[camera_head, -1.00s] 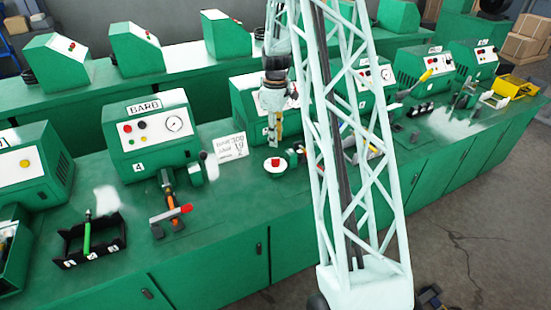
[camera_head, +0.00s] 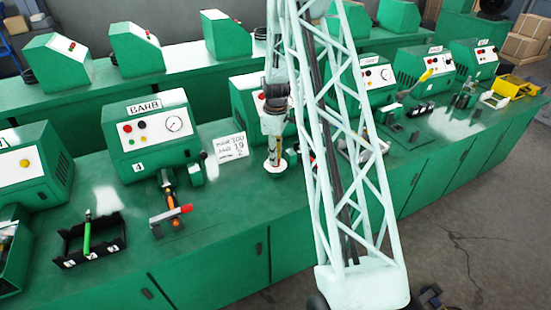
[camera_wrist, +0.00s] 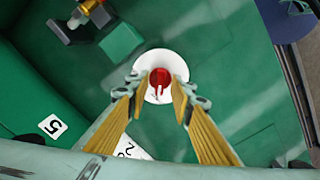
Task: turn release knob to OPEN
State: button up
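The release knob (camera_wrist: 160,79) is red and sits on a round white disc (camera_wrist: 153,62) on the green bench, with a small white mark on it. In the head view the disc (camera_head: 271,169) shows below my gripper (camera_head: 275,163), which points straight down and hides the knob. In the wrist view my gripper (camera_wrist: 160,92) is open, its two yellow-padded fingers on the left and right of the knob. I see no contact. Whether the fingertips are level with the knob or above it, I cannot tell. No OPEN lettering is readable.
A white card (camera_head: 230,147) stands left of the knob. The bench front is clear.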

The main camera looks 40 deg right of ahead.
jog(key=shift+f, duration=0.2)
grip_shut()
